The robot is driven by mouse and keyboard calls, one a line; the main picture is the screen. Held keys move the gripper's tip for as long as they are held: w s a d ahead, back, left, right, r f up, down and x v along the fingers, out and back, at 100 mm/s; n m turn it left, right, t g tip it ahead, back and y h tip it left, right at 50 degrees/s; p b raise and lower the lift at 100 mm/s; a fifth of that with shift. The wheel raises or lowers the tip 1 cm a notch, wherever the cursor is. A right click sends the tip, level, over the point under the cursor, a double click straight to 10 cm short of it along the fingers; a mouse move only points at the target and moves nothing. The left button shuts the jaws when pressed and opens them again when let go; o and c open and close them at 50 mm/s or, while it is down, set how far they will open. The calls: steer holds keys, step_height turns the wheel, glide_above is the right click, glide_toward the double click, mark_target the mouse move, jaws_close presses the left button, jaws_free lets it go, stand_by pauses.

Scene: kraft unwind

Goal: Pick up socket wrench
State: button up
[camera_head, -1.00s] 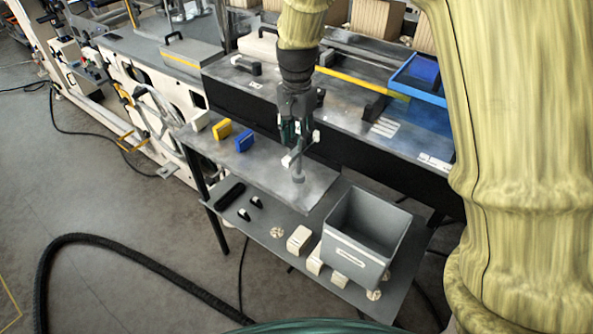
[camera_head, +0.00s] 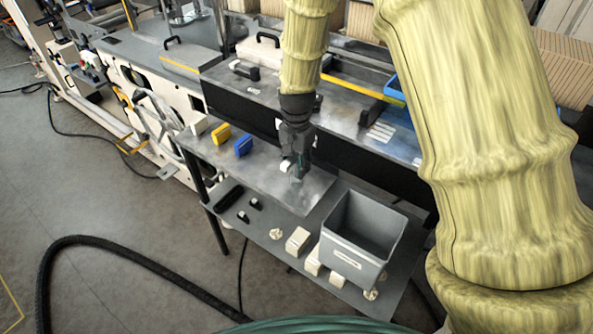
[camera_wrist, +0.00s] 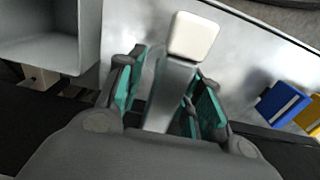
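The socket wrench, a grey bar with a pale square end, shows in the wrist view (camera_wrist: 190,40) running between my fingers. In the head view only its pale end (camera_head: 285,167) shows clearly; my gripper covers most of the rest. My gripper (camera_head: 298,168) is low over the front part of the grey shelf (camera_head: 262,181). In the wrist view my gripper's green-padded fingers (camera_wrist: 168,95) are apart, one on each side of the bar. Gaps seem to show between pads and bar. The bar's lower part is hidden.
A blue block (camera_head: 243,145) and a yellow block (camera_head: 221,132) stand left on the shelf. A grey bin (camera_head: 357,252) stands lower right, beside several pale blocks (camera_head: 298,241). The black machine edge (camera_head: 350,161) rises behind. The shelf between blue block and gripper is clear.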

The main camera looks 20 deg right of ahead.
steer(key=shift+f, duration=1.1)
jaws_close()
steer(key=shift+r, duration=0.1)
